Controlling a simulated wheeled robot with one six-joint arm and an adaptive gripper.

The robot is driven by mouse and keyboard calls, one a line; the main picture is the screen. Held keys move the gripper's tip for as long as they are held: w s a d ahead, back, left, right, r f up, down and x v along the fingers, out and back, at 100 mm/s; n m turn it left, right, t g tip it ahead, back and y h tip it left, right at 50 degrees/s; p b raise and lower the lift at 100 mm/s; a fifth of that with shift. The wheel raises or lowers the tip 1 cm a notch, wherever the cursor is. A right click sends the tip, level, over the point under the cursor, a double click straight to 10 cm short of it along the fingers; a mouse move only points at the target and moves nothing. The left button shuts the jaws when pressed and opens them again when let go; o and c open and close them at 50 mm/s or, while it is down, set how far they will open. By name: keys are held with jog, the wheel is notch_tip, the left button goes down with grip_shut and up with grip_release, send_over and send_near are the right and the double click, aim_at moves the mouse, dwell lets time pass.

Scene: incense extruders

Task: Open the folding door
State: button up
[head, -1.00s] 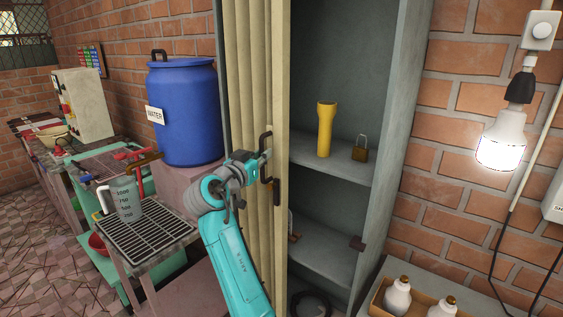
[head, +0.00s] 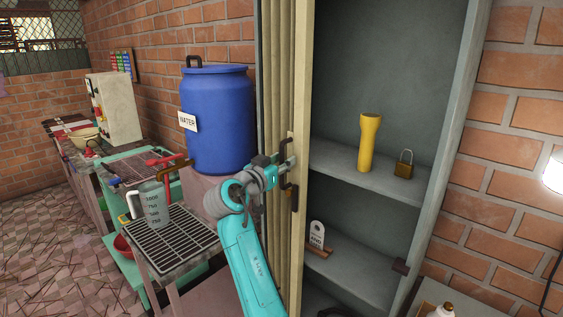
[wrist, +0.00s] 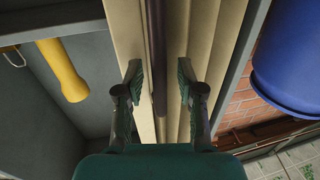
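The cream folding door (head: 300,80) is bunched in pleats at the left of the grey cabinet, which is open on the right. It also shows in the wrist view (wrist: 205,40). Its dark handle (head: 292,197) is on the leading edge panel. My gripper (head: 284,168) is at the handle. In the wrist view, the two fingertips of my gripper (wrist: 160,85) stand apart, with the dark vertical handle bar (wrist: 157,60) between them. A gap shows on both sides of the bar, so I see no grip on it.
Cabinet shelves hold a yellow flashlight (head: 369,143), a padlock (head: 404,168) and a small sign (head: 317,235). Left of the door stand a blue water barrel (head: 217,120) and a grated table (head: 180,243) with a measuring jug (head: 153,205). A brick wall (head: 515,130) bounds the right.

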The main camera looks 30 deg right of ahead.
jog(key=v, duration=1.2)
dwell(0.3)
jog(key=shift+f, duration=0.15)
